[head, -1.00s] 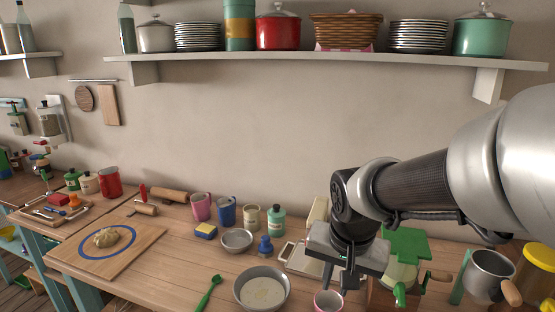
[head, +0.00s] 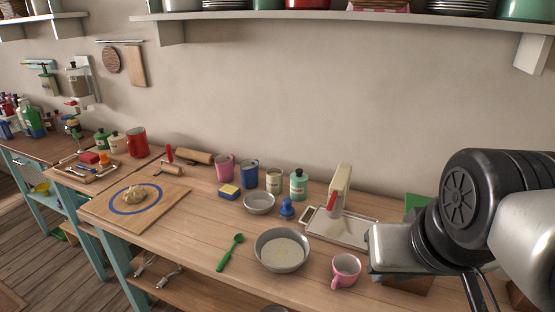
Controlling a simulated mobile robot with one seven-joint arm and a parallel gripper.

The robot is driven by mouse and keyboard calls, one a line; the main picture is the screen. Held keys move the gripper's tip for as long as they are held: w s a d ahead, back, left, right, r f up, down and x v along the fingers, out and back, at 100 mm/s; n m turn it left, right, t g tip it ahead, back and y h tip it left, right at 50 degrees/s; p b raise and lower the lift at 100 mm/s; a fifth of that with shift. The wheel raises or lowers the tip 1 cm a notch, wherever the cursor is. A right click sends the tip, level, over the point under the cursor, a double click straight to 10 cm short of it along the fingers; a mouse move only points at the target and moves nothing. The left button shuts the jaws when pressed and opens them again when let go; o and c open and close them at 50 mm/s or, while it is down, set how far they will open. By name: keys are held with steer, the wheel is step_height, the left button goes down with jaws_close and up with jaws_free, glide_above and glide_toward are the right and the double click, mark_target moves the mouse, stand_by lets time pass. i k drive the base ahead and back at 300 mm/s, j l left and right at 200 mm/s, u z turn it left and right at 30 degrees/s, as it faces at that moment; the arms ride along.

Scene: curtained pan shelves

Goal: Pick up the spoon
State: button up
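A green spoon (head: 230,252) lies on the wooden worktop, left of a metal bowl (head: 282,250). Its rounded end points away from the front edge and its other end lies close to that edge. My gripper (head: 375,256) is at the right of the view, well to the right of the spoon and above the worktop. The gripper is seen from the side and its fingers are hard to make out, so its opening does not show. Nothing covers the spoon.
A pink mug (head: 345,271) stands between the bowl and my gripper. A smaller bowl (head: 259,203), a blue stamp-like object (head: 287,209) and a metal tray (head: 342,229) lie behind. A board with dough (head: 170,202) is at left. The worktop left of the spoon is clear.

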mark_target(238, 238)
steer(key=u, duration=1)
steer(key=k+j, duration=0.2)
steer(key=k+j+z, duration=0.15)
steer(key=z, duration=0.15)
steer(key=k+j+z, duration=0.1)
steer(key=z, duration=0.2)
steer(key=i+j, duration=0.2)
steer(key=i+j+z, duration=0.15)
steer(key=j, duration=0.3)
steer(key=i+j, duration=0.2)
steer(key=i+j+z, duration=0.15)
steer(key=j, duration=0.3)
steer(key=i+j+z, duration=0.15)
steer(key=j, duration=0.15)
steer(key=i+j+z, duration=0.2)
steer(key=j, duration=0.15)
steer(key=j+z, duration=0.15)
steer(key=j, duration=0.2)
